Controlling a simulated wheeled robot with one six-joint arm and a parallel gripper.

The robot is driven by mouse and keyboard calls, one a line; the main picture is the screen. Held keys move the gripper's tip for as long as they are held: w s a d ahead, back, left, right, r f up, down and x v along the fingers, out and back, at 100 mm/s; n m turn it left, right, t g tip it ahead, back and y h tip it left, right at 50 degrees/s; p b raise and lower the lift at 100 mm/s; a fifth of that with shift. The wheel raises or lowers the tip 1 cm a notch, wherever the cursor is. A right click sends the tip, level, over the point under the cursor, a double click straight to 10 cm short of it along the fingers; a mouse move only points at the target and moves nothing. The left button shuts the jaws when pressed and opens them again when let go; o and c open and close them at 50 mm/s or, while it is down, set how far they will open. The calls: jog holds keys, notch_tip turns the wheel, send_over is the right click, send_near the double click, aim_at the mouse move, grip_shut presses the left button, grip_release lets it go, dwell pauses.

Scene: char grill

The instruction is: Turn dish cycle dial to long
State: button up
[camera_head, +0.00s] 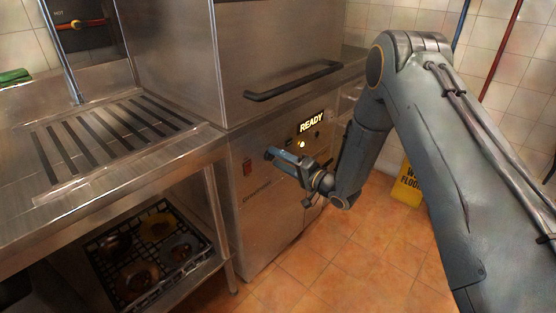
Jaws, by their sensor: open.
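The dishwasher (285,60) is a steel machine with a front control panel (262,212). The panel carries a lit READY display (311,122), a glowing yellow light (301,144) and a red switch (247,168). My gripper (275,155) is open and close in front of the panel, between the red switch and the yellow light. The cycle dial cannot be made out clearly; my gripper covers that part of the panel. I cannot tell whether the fingers touch anything or where the dial points.
A dark bar handle (293,80) juts out above the panel. A slotted steel counter (110,140) stands at left, with a dish rack (150,255) beneath. A yellow wet-floor sign (407,187) stands behind my arm. The tiled floor (350,265) in front is clear.

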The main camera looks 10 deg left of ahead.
jog(key=v, duration=0.7)
jog(key=shift+b, duration=0.3)
jog(key=shift+d, duration=0.15)
